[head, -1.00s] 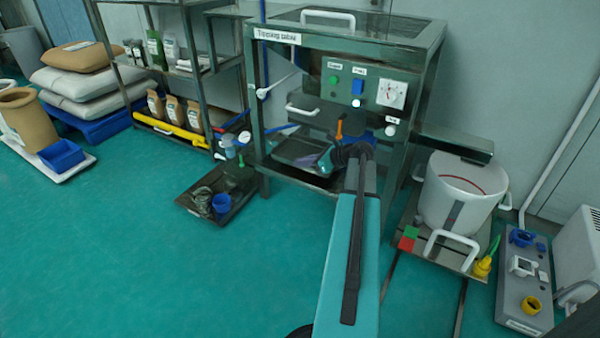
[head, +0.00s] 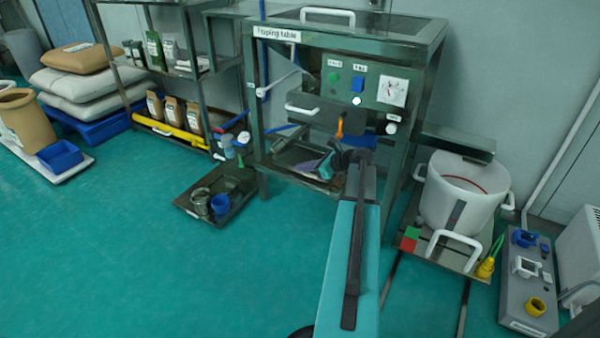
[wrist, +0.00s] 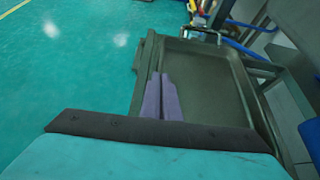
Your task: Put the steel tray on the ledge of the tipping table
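The steel tray (wrist: 210,85) is a dark, shallow rectangular pan that fills the middle of the wrist view and looks empty. In the head view the steel tray (head: 293,154) is at the ledge of the tipping table (head: 372,75), below its white-handled drawer front. I cannot tell whether its underside rests fully on the ledge. My gripper (wrist: 161,84) has purple fingers close together at the tray's left rim, and they look shut on it. In the head view my gripper (head: 326,165) is at the tray's right side, and my arm hides part of the ledge.
A floor tray (head: 238,205) with a jar and a blue cup lies left of the table. A white bucket (head: 462,192) stands at right, near a grey board (head: 520,290) with fittings. Shelves with bags (head: 174,110) stand at left. Open green floor lies in front.

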